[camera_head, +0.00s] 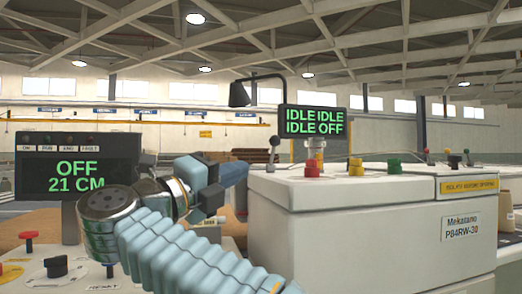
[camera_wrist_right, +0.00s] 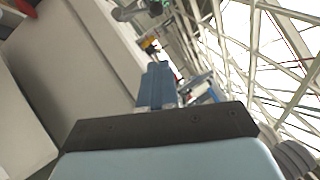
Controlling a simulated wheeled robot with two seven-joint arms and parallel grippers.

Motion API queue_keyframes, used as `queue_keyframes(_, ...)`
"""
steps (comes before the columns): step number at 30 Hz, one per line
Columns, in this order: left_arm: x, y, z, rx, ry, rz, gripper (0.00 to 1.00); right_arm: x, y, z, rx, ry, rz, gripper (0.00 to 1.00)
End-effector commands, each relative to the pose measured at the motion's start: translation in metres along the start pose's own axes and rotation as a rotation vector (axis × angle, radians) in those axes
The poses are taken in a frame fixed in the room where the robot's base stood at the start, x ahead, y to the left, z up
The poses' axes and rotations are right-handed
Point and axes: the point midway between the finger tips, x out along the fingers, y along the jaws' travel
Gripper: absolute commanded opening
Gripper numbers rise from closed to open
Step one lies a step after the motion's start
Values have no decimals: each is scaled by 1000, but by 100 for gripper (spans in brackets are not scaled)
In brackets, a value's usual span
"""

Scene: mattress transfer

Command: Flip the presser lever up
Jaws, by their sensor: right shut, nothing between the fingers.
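A lever with a dark ball knob (camera_head: 273,142) stands upright at the left end of the white machine's top; it may be the presser lever, but I cannot read a label on it. My right gripper (camera_head: 238,173) is in front of the machine's left end, just left of and slightly below this lever, apart from it. Its blue fingers are together and empty; they also show in the wrist view (camera_wrist_right: 158,75). My left gripper is not in view.
The white machine (camera_head: 370,240) fills the right side, with red and yellow buttons and more small levers (camera_head: 452,160) on top. A display (camera_head: 312,122) reads IDLE and OFF. A left display (camera_head: 78,170) reads OFF 21 CM above a panel with knobs (camera_head: 56,266).

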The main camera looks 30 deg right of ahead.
Motion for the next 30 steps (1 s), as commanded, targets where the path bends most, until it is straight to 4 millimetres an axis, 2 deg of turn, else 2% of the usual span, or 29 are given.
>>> queue_keyframes(7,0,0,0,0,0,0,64,1,0,0,0,0,-1,0)
queue_keyframes(11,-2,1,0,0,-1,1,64,11,-1,0,-1,2,-1,0)
queue_keyframes(14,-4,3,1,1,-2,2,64,27,-1,0,0,3,-1,0)
queue_keyframes(25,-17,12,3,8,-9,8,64,104,-2,0,-1,3,-2,0)
queue_keyframes(30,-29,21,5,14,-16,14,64,120,-3,21,-1,0,-2,0)
